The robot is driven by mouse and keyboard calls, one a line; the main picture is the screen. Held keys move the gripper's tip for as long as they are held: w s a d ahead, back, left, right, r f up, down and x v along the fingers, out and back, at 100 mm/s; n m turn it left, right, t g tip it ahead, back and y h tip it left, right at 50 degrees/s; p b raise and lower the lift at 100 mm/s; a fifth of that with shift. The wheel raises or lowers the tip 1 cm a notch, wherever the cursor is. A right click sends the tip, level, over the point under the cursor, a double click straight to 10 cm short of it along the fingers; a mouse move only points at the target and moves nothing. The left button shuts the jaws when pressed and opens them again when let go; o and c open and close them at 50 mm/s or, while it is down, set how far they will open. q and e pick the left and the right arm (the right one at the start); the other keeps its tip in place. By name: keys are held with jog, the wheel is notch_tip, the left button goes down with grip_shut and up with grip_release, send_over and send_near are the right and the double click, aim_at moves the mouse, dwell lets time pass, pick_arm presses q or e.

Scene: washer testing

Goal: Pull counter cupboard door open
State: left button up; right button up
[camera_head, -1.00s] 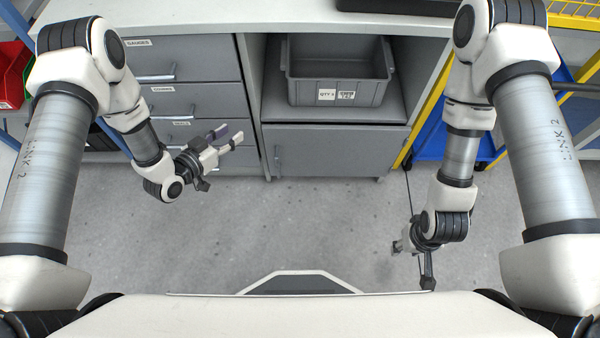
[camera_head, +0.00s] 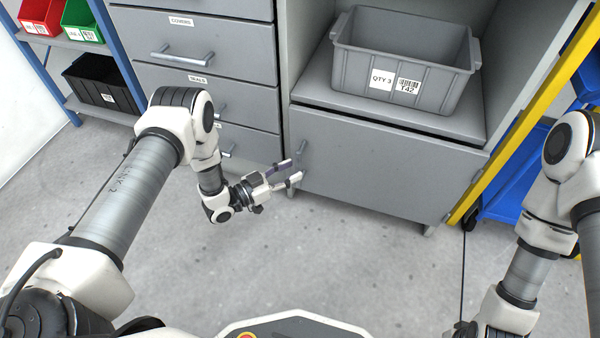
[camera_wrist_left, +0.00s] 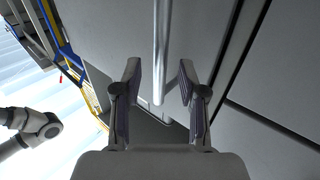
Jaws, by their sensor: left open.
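The grey cupboard door (camera_head: 390,170) is shut, below the open shelf of the counter. Its upright bar handle (camera_head: 301,150) is near the door's left edge. My left gripper (camera_head: 292,172) is open and empty at the lower left of the door, its fingertips close to the handle. In the left wrist view, the handle (camera_wrist_left: 161,50) appears between the two open fingers (camera_wrist_left: 158,75); I cannot tell whether it lies within their reach or if they touch it. My right gripper (camera_head: 464,330) is only partly in view at the bottom edge.
A grey bin (camera_head: 405,60) stands on the shelf above the door. Drawers with bar handles (camera_head: 200,85) are left of the cupboard. A yellow post (camera_head: 520,125) and blue cart (camera_head: 510,190) stand to the right. The floor (camera_head: 360,265) before the door is clear.

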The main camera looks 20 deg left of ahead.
aim_at(297, 168)
pick_arm(q)
jog(key=b+x, duration=0.1)
jog(key=x, duration=0.1)
jog(key=shift+w+d+f, duration=0.15)
jog(key=shift+w+d, duration=0.3)
jog(key=shift+w, duration=0.1)
grip_shut()
jog(key=shift+s, duration=0.1)
